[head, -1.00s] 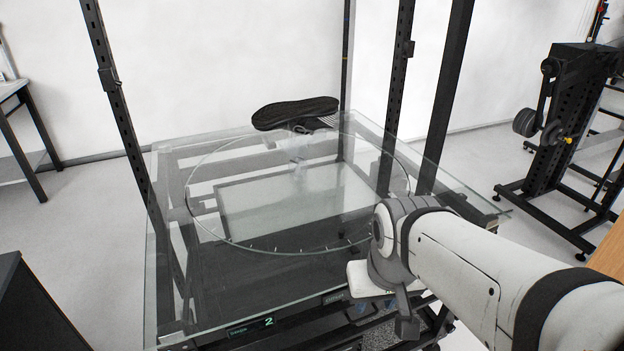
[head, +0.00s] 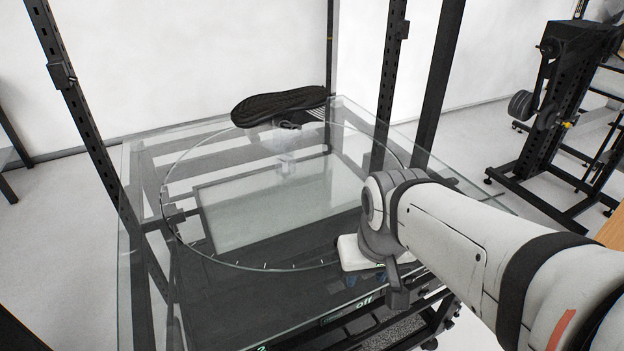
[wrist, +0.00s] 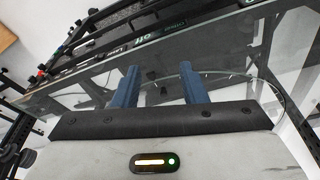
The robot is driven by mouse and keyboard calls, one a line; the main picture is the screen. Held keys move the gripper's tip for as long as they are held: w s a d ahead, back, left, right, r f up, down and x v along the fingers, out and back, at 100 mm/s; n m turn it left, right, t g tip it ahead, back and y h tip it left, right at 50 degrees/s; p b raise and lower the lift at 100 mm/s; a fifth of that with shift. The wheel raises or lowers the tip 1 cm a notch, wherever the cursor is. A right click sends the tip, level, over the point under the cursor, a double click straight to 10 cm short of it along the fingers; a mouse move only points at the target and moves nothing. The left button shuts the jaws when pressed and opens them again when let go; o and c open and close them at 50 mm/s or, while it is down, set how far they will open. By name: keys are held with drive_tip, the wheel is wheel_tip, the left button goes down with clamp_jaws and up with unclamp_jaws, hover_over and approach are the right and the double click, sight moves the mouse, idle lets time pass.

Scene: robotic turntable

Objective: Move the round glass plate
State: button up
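The round glass plate (head: 225,245) is clear, with small white marks along its near rim. It lies on the square glass top (head: 140,205) of a dark frame. A black shoe (head: 280,105) stands above the plate's far part on a clear support (head: 287,163). In the wrist view, my gripper (wrist: 165,80) has two blue fingers set apart with nothing seen between them. The plate's marked rim (wrist: 225,76) shows behind and to the right of the fingers.
Black uprights (head: 390,85) rise around the glass top. A display panel reading "off" (head: 363,302) sits on the front edge below the glass. A black stand with weights (head: 540,110) is at the far right. Floor at the left is open.

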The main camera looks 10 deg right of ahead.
drive_tip(key=shift+o, duration=0.2)
drive_tip(key=w+g, duration=0.1)
drive_tip(key=w, duration=0.8)
drive_tip(key=shift+w+d+p, duration=0.15)
drive_tip(key=shift+d+p, duration=0.1)
drive_tip(key=shift+p, duration=0.1)
drive_tip(key=shift+n+g, duration=0.3)
drive_tip(key=shift+g, duration=0.5)
drive_tip(key=w+f, duration=0.2)
drive_tip(key=w, duration=0.2)
drive_tip(key=w+f, duration=0.2)
drive_tip(key=w, duration=0.2)
drive_tip(key=w+f, duration=0.2)
drive_tip(key=w, duration=0.1)
drive_tip(key=shift+w+p, duration=0.3)
drive_tip(key=shift+w, duration=0.1)
drive_tip(key=shift+w+f, duration=0.15)
drive_tip(key=shift+f, duration=0.1)
wheel_tip(320, 180, down, 7)
drive_tip(key=shift+f, duration=0.2)
drive_tip(key=shift+c, duration=0.4)
clamp_jaws()
